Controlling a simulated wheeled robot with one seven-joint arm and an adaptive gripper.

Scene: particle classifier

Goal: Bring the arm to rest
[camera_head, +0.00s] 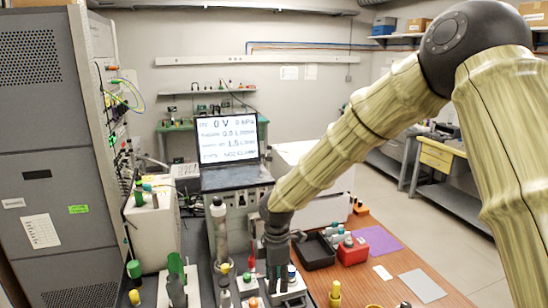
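My arm, in a tan jointed cover with a dark grey elbow, comes in from the upper right and slopes down to the left. My gripper (276,279) is at its lower end, dark and pointing down, over the near bench among small bottles and fittings. The fingertips are small and crowded by these things. I cannot tell whether they are open or shut, or whether they touch or hold anything.
A laptop (228,140) stands on instruments behind my gripper. A black tray (316,255), a red box (352,251) and a purple mat (378,241) lie on the wooden bench (377,285) to the right. A tall grey cabinet (45,130) stands left.

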